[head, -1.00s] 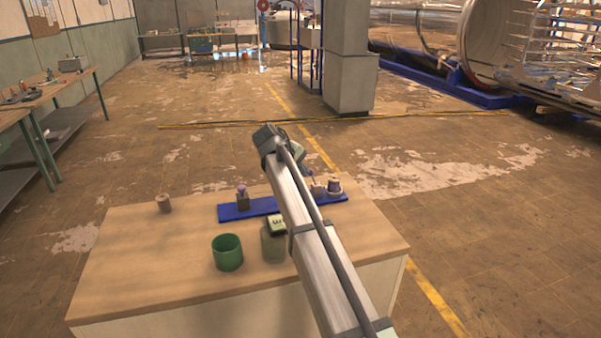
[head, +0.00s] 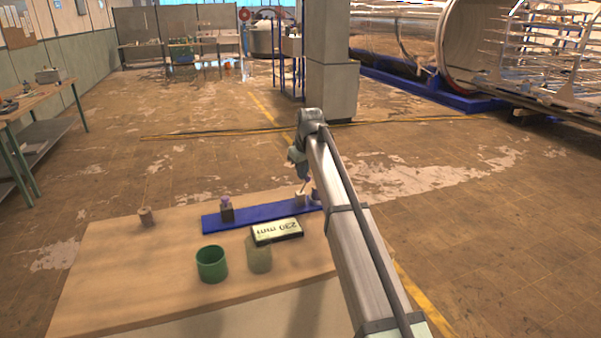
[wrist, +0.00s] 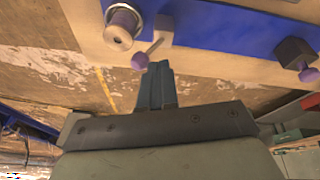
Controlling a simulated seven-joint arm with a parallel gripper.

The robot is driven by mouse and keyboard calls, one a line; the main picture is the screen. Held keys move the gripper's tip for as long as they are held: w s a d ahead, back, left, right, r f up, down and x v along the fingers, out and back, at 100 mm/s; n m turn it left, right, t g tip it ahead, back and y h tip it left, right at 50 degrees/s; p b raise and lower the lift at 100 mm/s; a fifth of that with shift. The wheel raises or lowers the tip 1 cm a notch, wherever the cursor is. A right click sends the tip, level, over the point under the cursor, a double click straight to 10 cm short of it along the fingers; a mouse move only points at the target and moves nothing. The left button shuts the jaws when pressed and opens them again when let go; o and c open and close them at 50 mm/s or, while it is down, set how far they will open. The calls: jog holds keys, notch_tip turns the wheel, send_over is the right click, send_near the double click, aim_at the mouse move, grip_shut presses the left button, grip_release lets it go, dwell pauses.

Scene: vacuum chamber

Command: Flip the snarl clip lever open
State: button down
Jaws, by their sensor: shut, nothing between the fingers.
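A blue strip (head: 262,213) lies on the wooden table and shows in the wrist view (wrist: 225,28). On it, a small pale block (wrist: 162,30) carries a thin lever (wrist: 153,48) with a purple knob (wrist: 140,61), slanting toward my gripper. A dark block (wrist: 294,52) with another purple knob (wrist: 309,75) stands further along the strip, also seen in the head view (head: 227,213). My gripper (wrist: 158,66) is shut and empty, its fingertips right beside the lever's knob; I cannot tell whether they touch. In the head view, my arm partly hides that end.
A purple-and-white spool (wrist: 121,26) stands close beside the pale block. A green cup (head: 212,264), an olive jar (head: 258,254) and a "230 mm" box (head: 277,232) are in front of the strip. A small wooden spool (head: 147,217) stands left.

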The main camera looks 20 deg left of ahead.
jog(key=shift+r, duration=0.2)
jog(key=shift+r, duration=0.6)
jog(key=shift+s+r, duration=0.1)
jog(key=v, duration=1.3)
jog(key=shift+s+d, duration=0.2)
jog(key=shift+s, duration=0.05)
